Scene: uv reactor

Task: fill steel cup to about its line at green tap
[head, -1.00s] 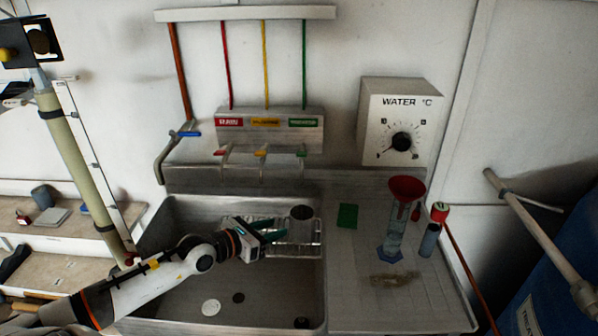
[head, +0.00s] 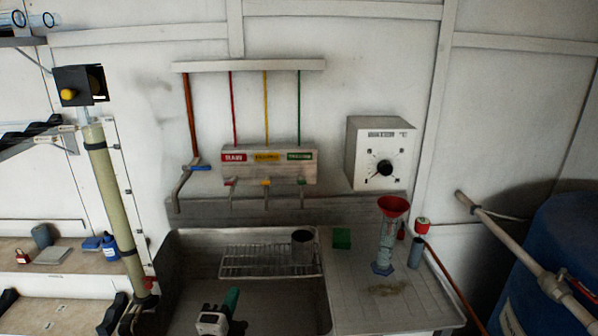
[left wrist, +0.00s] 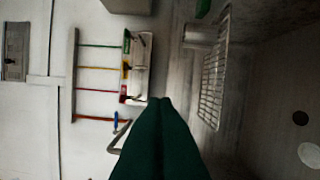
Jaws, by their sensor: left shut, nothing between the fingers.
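The steel cup (head: 302,247) stands on the wire rack (head: 250,262) at its right end, below the green tap (head: 302,190). The green tap is the rightmost of three coloured taps, under the green label. My left gripper (head: 232,298) is over the front of the sink, left of and nearer than the cup and apart from it. Its green fingers (left wrist: 160,105) are closed together with nothing between them in the left wrist view. The cup's inside and its line cannot be made out. My right gripper is not in view.
The sink (head: 325,290) holds the rack at its back. A spout with a blue handle (head: 200,168) is at the left, near the red tap (head: 231,185) and yellow tap (head: 266,185). On the right drainboard stand a green block (head: 342,238) and a cylinder with a red funnel (head: 393,207).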

